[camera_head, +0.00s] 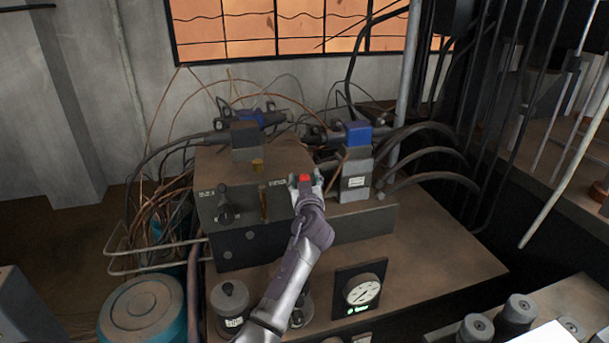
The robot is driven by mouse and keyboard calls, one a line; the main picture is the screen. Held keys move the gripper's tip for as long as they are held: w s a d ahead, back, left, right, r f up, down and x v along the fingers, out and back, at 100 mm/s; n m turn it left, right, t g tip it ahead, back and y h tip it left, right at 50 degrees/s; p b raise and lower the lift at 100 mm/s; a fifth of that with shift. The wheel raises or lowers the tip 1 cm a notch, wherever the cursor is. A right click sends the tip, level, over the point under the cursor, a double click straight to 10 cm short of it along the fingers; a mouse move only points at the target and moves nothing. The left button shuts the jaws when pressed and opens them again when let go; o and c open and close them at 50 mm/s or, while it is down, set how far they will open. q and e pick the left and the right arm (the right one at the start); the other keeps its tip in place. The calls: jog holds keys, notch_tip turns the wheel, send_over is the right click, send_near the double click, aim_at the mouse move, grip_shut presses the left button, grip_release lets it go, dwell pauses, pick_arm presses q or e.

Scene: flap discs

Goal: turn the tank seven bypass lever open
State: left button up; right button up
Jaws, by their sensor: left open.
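A valve block (240,247) stands on the bench with small controls on its top and front. A red knob or lever tip (304,178) shows at its right side. My left gripper (305,184) is open, with its fingers on both sides of this red part; I cannot tell whether they touch it. A black knob (226,212) and an upright brass-coloured handle (263,203) sit to its left, under small labels too small to read. I cannot tell from the labels which control is the tank seven bypass lever. My right gripper is not in view.
Blue-capped solenoid valves (357,135) with black hoses stand behind and right of the block. A pressure gauge (361,290) is at the front. A dark canister (230,303) stands left of my forearm. The bench top right of the gauge (440,260) is clear.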

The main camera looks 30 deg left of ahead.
pick_arm(q)
jog(key=shift+w+a, duration=0.2)
jog(key=shift+w, duration=0.05)
grip_shut()
